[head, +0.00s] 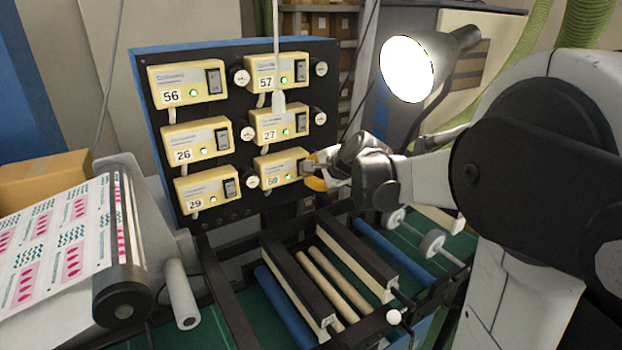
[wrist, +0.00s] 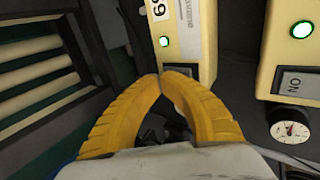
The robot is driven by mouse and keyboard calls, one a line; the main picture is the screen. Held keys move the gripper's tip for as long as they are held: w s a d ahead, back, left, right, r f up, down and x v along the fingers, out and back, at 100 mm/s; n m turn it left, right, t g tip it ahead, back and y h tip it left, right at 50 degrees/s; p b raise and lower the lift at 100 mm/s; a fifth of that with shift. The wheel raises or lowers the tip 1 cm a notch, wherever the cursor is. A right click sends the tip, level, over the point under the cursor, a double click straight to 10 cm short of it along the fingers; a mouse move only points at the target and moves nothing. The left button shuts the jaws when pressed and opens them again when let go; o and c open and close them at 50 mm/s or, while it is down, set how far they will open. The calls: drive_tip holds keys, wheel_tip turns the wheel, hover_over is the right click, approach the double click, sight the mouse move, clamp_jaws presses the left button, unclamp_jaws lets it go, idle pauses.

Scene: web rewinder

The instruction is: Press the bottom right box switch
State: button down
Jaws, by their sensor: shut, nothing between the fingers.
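The bottom right box (head: 278,168) is cream, with a number that looks like 59 and a lit green lamp. It hangs on the black panel (head: 232,213). In the wrist view the box (wrist: 188,50) lies just beyond my shut yellow fingers (wrist: 160,78).
Box 27 (head: 277,124) is just above, with its own switch and a round gauge (wrist: 292,128) close by in the wrist view. A bright lamp (head: 408,68) stands upper right. Rollers (head: 325,275) in a dark frame lie below. A printed web (head: 60,235) is at left.

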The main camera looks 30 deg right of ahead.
drive_tip(key=shift+r, duration=0.15)
drive_tip(key=shift+r+p, duration=0.5)
drive_tip(key=shift+r, duration=0.2)
